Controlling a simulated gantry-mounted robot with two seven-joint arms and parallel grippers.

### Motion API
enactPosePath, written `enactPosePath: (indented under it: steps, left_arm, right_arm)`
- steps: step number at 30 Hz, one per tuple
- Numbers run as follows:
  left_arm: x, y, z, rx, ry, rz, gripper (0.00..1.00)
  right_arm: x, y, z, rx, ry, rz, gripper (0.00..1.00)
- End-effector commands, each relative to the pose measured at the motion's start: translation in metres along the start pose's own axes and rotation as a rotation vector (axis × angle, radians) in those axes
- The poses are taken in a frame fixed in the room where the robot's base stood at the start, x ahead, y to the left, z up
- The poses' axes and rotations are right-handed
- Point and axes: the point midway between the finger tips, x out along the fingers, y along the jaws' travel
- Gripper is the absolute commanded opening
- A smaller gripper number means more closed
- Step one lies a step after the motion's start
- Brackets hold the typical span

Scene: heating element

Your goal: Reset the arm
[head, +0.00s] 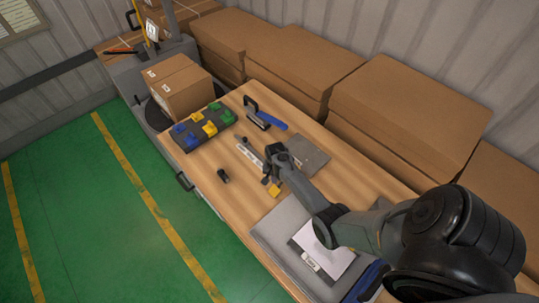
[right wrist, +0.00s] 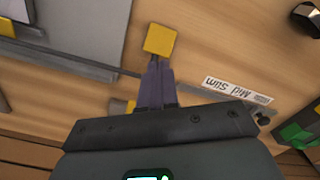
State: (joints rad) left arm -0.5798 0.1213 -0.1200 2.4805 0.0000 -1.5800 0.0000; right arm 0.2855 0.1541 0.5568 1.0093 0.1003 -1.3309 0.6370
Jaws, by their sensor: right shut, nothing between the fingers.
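My right gripper (head: 268,179) is over the wooden table, its arm coming in from the lower right. In the right wrist view its two dark fingers (right wrist: 155,64) are together with nothing between them. A yellow block (right wrist: 160,39) shows just beyond the fingertips; I cannot tell whether they touch it. The yellow block also shows beside the gripper in the head view (head: 274,190). My left gripper is not in view.
A dark tray (head: 190,143) with blue, yellow and green pieces, a blue-handled tool (head: 266,116), a grey plate (head: 309,154) and a small black object (head: 223,176) lie on the table (head: 212,183). Cardboard boxes (head: 405,105) line the back. Bare wood shows at the front left.

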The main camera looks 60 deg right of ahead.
Motion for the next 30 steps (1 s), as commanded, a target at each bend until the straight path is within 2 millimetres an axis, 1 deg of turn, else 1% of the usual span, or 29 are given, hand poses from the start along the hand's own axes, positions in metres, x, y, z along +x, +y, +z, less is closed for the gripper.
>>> enactPosePath:
  steps: [4,5,8,11,13,15,17,18,19,20,21,23,24,26,27,29,30]
  left_arm:
    - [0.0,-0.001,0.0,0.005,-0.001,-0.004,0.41]
    - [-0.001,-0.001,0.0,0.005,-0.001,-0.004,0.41]
    - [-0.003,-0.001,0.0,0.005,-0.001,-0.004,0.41]
    - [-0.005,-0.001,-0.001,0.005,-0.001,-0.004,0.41]
    - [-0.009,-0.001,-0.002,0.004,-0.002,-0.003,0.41]
    - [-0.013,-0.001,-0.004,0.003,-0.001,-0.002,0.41]
    - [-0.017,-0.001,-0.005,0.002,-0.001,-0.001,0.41]
    - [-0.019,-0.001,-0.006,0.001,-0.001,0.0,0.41]
    - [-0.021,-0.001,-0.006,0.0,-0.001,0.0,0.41]
    - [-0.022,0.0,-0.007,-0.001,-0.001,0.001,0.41]
    - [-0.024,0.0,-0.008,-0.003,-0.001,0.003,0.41]
    - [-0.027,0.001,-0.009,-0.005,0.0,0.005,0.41]
    - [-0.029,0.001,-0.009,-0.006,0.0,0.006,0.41]
    - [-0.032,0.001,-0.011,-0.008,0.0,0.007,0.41]
    - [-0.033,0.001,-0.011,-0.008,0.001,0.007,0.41]
    - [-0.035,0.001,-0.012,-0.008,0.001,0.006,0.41]
    - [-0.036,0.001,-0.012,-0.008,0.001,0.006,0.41]
  right_arm:
    - [0.003,0.005,0.001,0.0,-0.002,0.007,0.0]
    - [0.004,0.008,0.002,0.0,-0.004,0.013,0.0]
    - [0.015,0.028,0.008,0.0,-0.012,0.044,0.0]
    - [0.032,0.059,0.02,-0.01,-0.026,0.098,0.0]
    - [0.043,0.089,0.031,-0.033,-0.027,0.149,0.0]
    - [0.046,0.116,0.041,-0.078,-0.004,0.19,0.0]
    - [0.042,0.132,0.051,-0.134,0.026,0.212,0.0]
    - [0.037,0.14,0.059,-0.179,0.046,0.221,0.0]
    - [0.031,0.144,0.066,-0.22,0.061,0.224,0.0]
    - [0.025,0.146,0.074,-0.264,0.073,0.224,0.0]
    - [0.016,0.148,0.087,-0.327,0.086,0.222,0.0]
    - [-0.001,0.146,0.109,-0.43,0.104,0.207,0.0]
    - [-0.013,0.144,0.126,-0.501,0.111,0.194,0.0]
    - [-0.034,0.139,0.154,-0.614,0.119,0.165,0.0]
    - [-0.049,0.135,0.173,-0.688,0.124,0.14,0.0]
    - [-0.075,0.127,0.203,-0.799,0.128,0.097,0.0]
    - [-0.093,0.122,0.222,-0.869,0.133,0.065,0.0]
